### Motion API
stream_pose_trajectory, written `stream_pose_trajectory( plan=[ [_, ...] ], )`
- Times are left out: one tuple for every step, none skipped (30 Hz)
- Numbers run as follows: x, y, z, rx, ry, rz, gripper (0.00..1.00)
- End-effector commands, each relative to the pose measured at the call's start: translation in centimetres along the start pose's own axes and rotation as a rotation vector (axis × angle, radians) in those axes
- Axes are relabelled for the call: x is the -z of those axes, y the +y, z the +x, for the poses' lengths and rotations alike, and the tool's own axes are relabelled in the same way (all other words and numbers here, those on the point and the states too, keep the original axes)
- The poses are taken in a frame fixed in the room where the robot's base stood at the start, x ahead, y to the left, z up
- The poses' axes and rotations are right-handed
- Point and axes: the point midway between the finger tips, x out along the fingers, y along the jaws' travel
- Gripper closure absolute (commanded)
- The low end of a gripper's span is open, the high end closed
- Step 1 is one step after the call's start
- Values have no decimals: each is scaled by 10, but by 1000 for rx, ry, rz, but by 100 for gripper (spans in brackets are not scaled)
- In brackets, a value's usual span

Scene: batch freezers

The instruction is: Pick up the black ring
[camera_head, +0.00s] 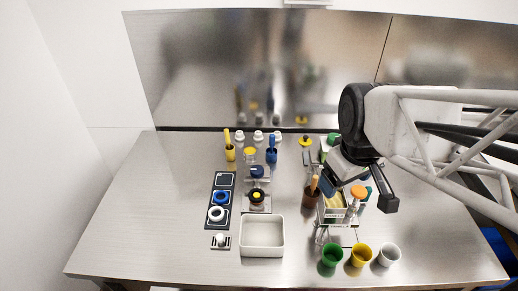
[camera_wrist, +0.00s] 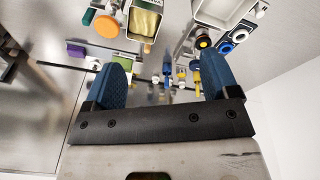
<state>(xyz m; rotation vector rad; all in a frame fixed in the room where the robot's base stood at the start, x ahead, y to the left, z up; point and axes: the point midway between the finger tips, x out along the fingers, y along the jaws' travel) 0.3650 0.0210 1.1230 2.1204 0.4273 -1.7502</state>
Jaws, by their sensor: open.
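A black ring-like part (camera_head: 251,196) surrounds a small yellow centre on a metal stand left of the middle of the table in the head view. It also shows near the top in the wrist view (camera_wrist: 198,38). I cannot tell whether it is a loose ring. A dark tray (camera_head: 209,196) to its left carries a blue ring (camera_head: 215,198) and a white ring (camera_head: 211,214). My gripper (camera_head: 358,182) is open over the right part of the table, well to the right of the black part. In the wrist view its blue fingers (camera_wrist: 165,75) are apart, with nothing held between them.
A white bin (camera_head: 262,255) stands in front of the stand. Green (camera_head: 328,260), yellow (camera_head: 360,259) and white (camera_head: 389,257) cups stand at the front right. A rack with an orange-topped item (camera_head: 357,191) is below my gripper. The table's left side is clear.

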Motion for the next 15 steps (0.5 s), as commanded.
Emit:
stream_pose_trajectory(
  plan=[
    [10, -2, 6, 7, -8, -79, 19],
    [15, -2, 9, 11, -12, -128, 19],
    [22, -4, 14, 16, -16, -194, 19],
    [28, -4, 17, 19, -18, -243, 19],
    [33, -6, 20, 22, -19, -293, 19],
    [40, -7, 25, 28, -24, -358, 19],
    [45, -8, 28, 32, -26, -408, 19],
    [50, -10, 32, 36, -28, -458, 19],
    [57, -12, 36, 41, -31, -524, 19],
    [62, -13, 41, 46, -33, -572, 19],
    [67, -15, 44, 50, -34, -621, 19],
    [74, -17, 50, 56, -36, -688, 19],
    [79, -19, 54, 60, -37, -737, 19],
    [83, -21, 58, 65, -39, -787, 19],
    [90, -24, 63, 72, -41, -852, 19]
  ],
)
